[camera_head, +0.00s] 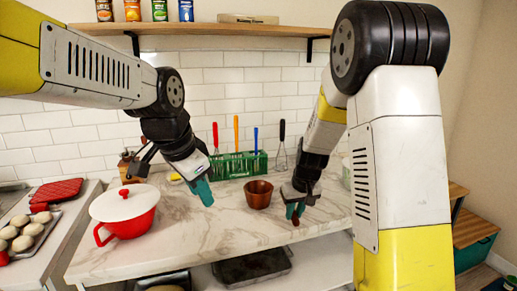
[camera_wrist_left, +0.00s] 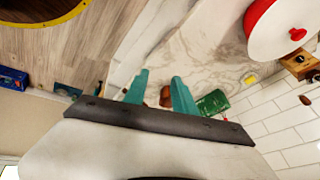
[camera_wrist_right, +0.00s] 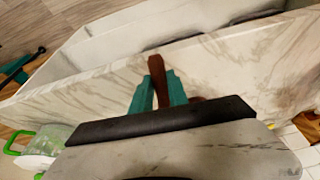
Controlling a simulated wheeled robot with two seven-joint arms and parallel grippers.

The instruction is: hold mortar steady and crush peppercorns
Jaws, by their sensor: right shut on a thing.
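The mortar (camera_head: 258,194), a brown cup, stands upright on the marble counter between my grippers. Part of it shows between the left fingers in the left wrist view (camera_wrist_left: 165,96). My left gripper (camera_head: 203,193) has its teal fingers apart and empty, left of the mortar and not touching it. My right gripper (camera_head: 295,208) is right of the mortar, shut on a brown wooden pestle (camera_wrist_right: 157,72). The pestle's end pokes out between the fingertips in the right wrist view. The pestle is apart from the mortar. I cannot see inside the mortar or any peppercorns.
A white-lidded red pot (camera_head: 126,212) stands on the counter's left. A green utensil rack (camera_head: 238,165) stands at the back, with a whisk (camera_head: 281,158) beside it. A wall shelf (camera_head: 200,29) is above. Bare counter (camera_head: 195,235) lies in front of the mortar.

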